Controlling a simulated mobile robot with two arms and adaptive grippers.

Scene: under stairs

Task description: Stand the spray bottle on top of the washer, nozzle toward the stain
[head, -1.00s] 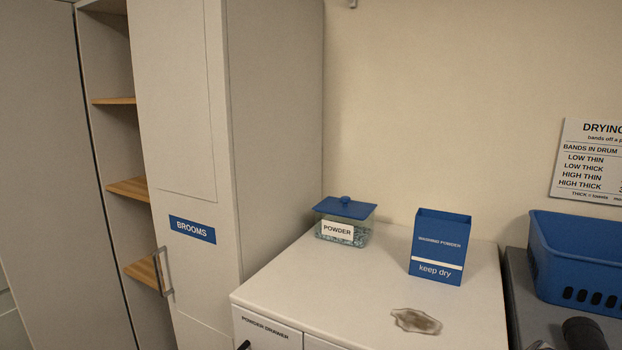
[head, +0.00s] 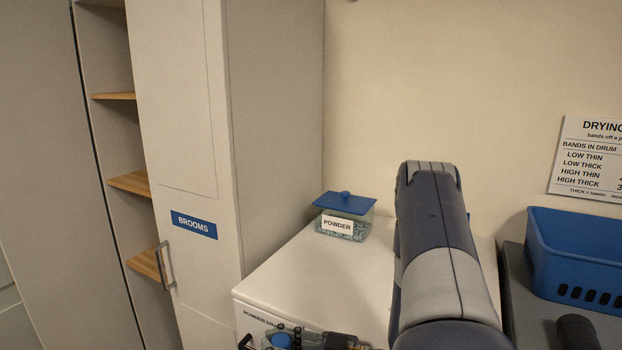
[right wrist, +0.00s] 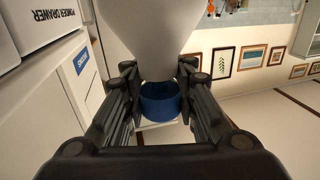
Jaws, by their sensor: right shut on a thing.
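My right gripper (right wrist: 158,72) is shut on the spray bottle (right wrist: 150,40), whose pale body narrows to a blue part between the fingers in the right wrist view. In the head view the right gripper (head: 312,340) is at the bottom edge, in front of the washer's front left corner. A blue piece of the bottle (head: 281,341) shows there; the rest is cut off, and its nozzle direction cannot be told. The white washer top (head: 312,280) is partly covered by my right arm, which hides the stain. My left gripper is not in view.
A powder jar (head: 343,217) with a blue lid stands at the washer's back left. My arm hides the washing powder box. A blue basket (head: 575,260) stands to the right on a dark surface. The tall brooms cupboard (head: 195,150) borders the left.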

